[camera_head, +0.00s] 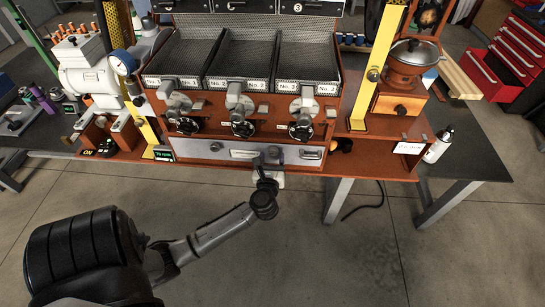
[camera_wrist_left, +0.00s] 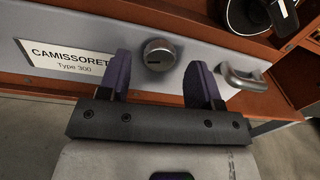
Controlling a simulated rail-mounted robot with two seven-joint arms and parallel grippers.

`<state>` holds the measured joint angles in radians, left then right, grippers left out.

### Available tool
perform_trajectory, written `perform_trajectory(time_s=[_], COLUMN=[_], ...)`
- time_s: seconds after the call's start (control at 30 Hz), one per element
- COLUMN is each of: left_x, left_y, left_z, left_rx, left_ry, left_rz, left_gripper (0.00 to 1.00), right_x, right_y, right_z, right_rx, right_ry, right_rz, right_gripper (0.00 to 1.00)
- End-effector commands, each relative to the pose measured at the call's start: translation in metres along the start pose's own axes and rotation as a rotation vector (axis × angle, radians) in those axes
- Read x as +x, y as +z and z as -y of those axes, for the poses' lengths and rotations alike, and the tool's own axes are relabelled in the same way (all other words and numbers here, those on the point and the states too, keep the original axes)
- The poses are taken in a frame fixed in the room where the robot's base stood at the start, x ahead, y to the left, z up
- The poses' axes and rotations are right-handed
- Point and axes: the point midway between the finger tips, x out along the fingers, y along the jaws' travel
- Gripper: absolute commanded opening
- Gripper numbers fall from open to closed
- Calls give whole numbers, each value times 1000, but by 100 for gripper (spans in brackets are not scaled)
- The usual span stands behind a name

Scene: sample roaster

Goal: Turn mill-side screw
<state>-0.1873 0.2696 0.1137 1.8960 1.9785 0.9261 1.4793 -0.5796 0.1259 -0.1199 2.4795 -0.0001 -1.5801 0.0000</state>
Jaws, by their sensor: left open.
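The mill-side screw (camera_head: 274,152) is a round grey knob on the grey front panel (camera_head: 190,147), between the name label and the pull handle. In the left wrist view the screw (camera_wrist_left: 159,53) shows a dark slot lying roughly level. My left gripper (camera_head: 267,160) is at the panel, in front of the screw and partly over its left side. In the left wrist view, the purple fingers of my left gripper (camera_wrist_left: 161,70) are open, one to each side of the screw, with gaps visible. I cannot tell whether the fingertips touch the panel. My right gripper is out of view.
The CAMISSORETTO-type label (camera_wrist_left: 70,58) is left of the screw, and a metal pull handle (camera_wrist_left: 241,78) is right. Another screw (camera_head: 215,147) sits farther left. Valves and black knobs (camera_head: 243,129) are above. A hand mill (camera_head: 408,60) stands at the right. Open floor lies below.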

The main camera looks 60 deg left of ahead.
Motion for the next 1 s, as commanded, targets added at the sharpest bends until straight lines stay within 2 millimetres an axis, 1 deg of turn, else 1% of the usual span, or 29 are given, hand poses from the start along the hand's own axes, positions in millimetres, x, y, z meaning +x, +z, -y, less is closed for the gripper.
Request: perform_trajectory(time_s=[0.1, 0.2, 0.53, 0.57, 1.0], left_x=[9, 12, 14, 14, 14], left_y=[0, 0, 0, 0, 0], left_z=[0, 0, 0, 0, 0], left_rx=[0, 0, 0, 0, 0], left_ry=[0, 0, 0, 0, 0], left_rz=[1, 0, 0, 0, 0], left_gripper=[59, 59, 59, 57, 14], right_x=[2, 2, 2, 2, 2], right_y=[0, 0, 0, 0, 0], right_z=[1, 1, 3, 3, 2], right_rx=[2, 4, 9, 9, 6], right_ry=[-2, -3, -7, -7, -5], right_rz=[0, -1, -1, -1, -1], right_gripper=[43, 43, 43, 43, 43])
